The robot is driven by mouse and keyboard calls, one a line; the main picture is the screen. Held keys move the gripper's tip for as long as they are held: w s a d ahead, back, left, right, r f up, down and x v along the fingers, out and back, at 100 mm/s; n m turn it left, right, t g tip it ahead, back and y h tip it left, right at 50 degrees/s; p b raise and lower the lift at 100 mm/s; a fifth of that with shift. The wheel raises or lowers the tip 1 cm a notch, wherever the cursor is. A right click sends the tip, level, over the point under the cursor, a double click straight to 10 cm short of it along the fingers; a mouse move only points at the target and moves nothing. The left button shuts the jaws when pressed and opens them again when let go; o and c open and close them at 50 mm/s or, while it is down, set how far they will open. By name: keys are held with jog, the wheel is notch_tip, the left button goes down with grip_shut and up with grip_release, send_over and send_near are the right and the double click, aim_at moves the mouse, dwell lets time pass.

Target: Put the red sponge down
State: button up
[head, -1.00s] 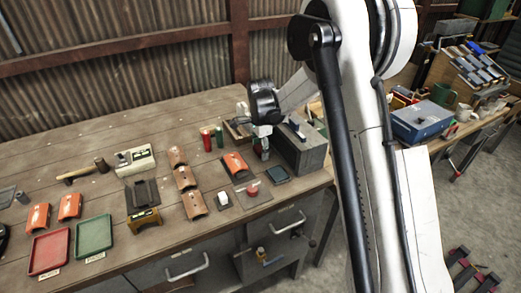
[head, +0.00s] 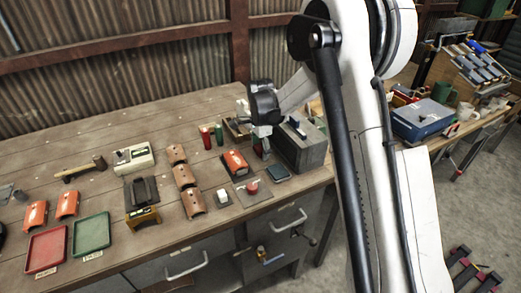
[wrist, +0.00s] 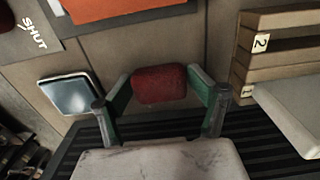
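The red sponge (wrist: 160,84) is between the two green-padded fingers of my gripper (wrist: 160,80) in the wrist view. Both fingers appear to touch its sides, so my gripper looks shut on it. In the head view my gripper (head: 262,147) points down over the right part of the workbench (head: 110,145), just left of a grey block. The sponge is small and mostly hidden there. I cannot tell whether its underside touches anything.
The grey block (head: 303,150) stands close to the right of my gripper. An orange curved piece (head: 236,162) lies to the left, and a dark blue dish (head: 279,174) is in front. Red and green cylinders (head: 206,138) stand behind left.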

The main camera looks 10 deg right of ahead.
jog(key=shift+r, duration=0.2)
jog(key=shift+r+p, duration=0.45)
jog(key=shift+p, duration=0.6)
notch_tip(320, 180, up, 13)
jog(key=d+b, duration=0.1)
jog(key=b, duration=0.1)
jog(key=s+d+r+n+t, duration=0.15)
jog(key=s+r+n, duration=0.25)
jog(key=s+r, duration=0.45)
jog(key=s+r+n+t, duration=0.35)
jog(key=s+n, duration=0.25)
jog(key=s, duration=1.2)
jog(key=s+d+f+n+t, duration=0.1)
jog(key=s+f+n, duration=0.3)
jog(key=s, duration=0.6)
jog(key=shift+d+n+t, duration=0.25)
jog(key=shift+n+t, duration=0.25)
jog(key=shift+t, duration=0.1)
jog(key=shift+f, duration=0.1)
